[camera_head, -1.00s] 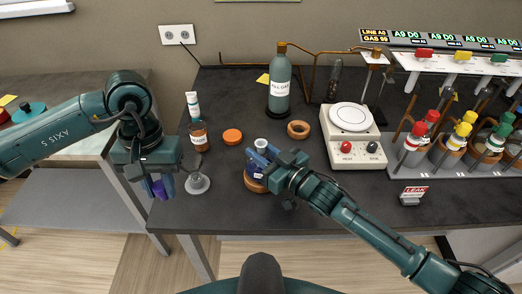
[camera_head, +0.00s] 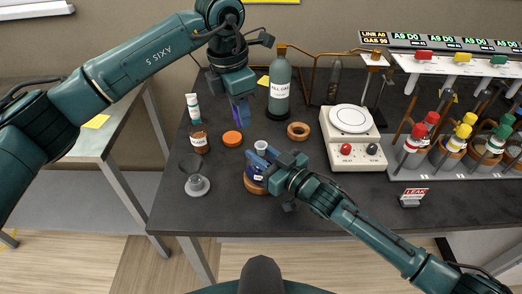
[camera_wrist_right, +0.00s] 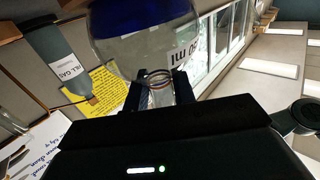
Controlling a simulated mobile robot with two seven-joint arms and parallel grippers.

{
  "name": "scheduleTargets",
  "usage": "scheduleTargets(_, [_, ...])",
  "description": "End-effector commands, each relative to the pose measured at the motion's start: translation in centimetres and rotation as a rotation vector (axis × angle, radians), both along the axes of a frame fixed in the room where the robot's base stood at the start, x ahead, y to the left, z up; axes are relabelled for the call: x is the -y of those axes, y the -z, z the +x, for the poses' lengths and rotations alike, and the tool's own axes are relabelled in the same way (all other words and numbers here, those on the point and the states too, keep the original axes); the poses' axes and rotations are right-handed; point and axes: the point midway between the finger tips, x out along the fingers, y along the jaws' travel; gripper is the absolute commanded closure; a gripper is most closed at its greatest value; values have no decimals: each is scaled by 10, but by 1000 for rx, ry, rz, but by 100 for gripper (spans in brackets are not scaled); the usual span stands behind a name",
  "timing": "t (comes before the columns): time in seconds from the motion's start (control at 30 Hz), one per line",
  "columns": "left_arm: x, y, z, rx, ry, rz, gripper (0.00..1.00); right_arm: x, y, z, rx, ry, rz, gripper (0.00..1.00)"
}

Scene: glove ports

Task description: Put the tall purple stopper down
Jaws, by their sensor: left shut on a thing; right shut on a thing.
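The purple stopper (camera_head: 243,106) shows as a bit of purple between the fingers of my left gripper (camera_head: 240,114), mostly hidden by them. That gripper is shut on it, in the air over the bench, close behind the orange disc in the picture. I cannot tell its height above the bench. My right gripper (camera_head: 266,164) is shut on a flask (camera_head: 254,168) with blue contents, at a cork ring (camera_head: 250,185). The flask (camera_wrist_right: 145,45) also shows large in the right wrist view, with its neck between the fingers.
An orange disc (camera_head: 232,138), a brown jar (camera_head: 199,143), a white tube (camera_head: 193,107) and a glass funnel-like piece (camera_head: 196,184) stand on the dark bench (camera_head: 310,212). A gas bottle (camera_head: 279,90), another cork ring (camera_head: 298,131) and a hotplate (camera_head: 352,140) are nearby.

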Motion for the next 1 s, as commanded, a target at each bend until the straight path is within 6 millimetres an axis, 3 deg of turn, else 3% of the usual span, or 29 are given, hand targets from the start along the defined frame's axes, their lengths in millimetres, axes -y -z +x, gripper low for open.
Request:
scheduleTargets(0.2, [30, -19, 11, 1, -353, -1, 95, 0, 0, 0, -1, 0, -1, 100])
scheduleTargets(0.37, [40, -24, 14, 0, -484, 1, 95, 0, 0, 0, -1, 1, -1, 100])
scheduleTargets(0.7, [42, 28, 14, -3, -516, 1, 95, 0, 0, 0, -1, 0, -1, 100])
scheduleTargets(1.0, [41, 57, 14, -4, -515, 1, 95, 0, 0, 0, -1, 0, -1, 100])
